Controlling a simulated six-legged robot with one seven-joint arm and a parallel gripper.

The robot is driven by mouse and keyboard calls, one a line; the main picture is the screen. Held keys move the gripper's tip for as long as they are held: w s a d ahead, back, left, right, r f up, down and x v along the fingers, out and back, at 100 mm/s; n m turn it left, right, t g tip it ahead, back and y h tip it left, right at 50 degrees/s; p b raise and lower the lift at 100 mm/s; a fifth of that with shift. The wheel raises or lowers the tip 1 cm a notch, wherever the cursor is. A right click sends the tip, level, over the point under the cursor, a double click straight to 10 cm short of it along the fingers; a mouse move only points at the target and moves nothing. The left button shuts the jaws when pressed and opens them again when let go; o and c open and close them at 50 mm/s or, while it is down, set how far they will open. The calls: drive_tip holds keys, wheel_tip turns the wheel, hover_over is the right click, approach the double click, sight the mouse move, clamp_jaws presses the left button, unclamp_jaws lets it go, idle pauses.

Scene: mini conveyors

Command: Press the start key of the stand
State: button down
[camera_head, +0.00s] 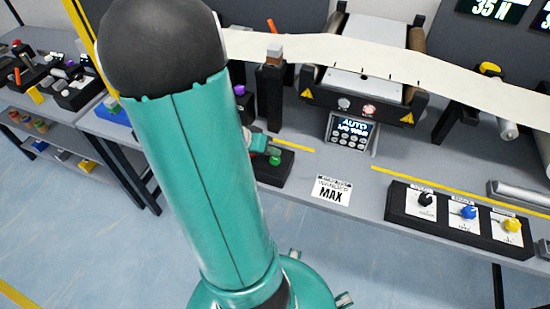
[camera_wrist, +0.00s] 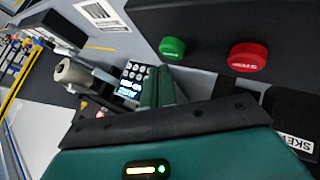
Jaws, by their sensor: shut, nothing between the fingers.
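The stand's black key box (camera_head: 266,175) sits at the table's front edge, partly hidden behind my arm. Its green key (camera_head: 275,158) shows just below my gripper (camera_head: 267,148). In the wrist view the box (camera_wrist: 215,18) carries the green key (camera_wrist: 172,47) and a red key (camera_wrist: 248,56) with white lettering. My gripper (camera_wrist: 163,76) is shut and empty, its teal fingers pointing close to the green key. I cannot tell whether they touch it. The red key is hidden in the head view.
A roller stand with a paper web (camera_head: 340,52) and a small keypad display (camera_head: 350,132) stands behind. A MAX card (camera_head: 331,190) lies right of the box. A black panel with three knobs (camera_head: 460,213) is farther right. Floor is clear in front.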

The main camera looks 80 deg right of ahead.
sight(271, 160)
drive_tip(key=shift+f, duration=0.1)
drive_tip(key=shift+f, duration=0.35)
drive_tip(key=shift+f, duration=0.45)
idle(0.8)
drive_tip(key=shift+r, duration=3.4)
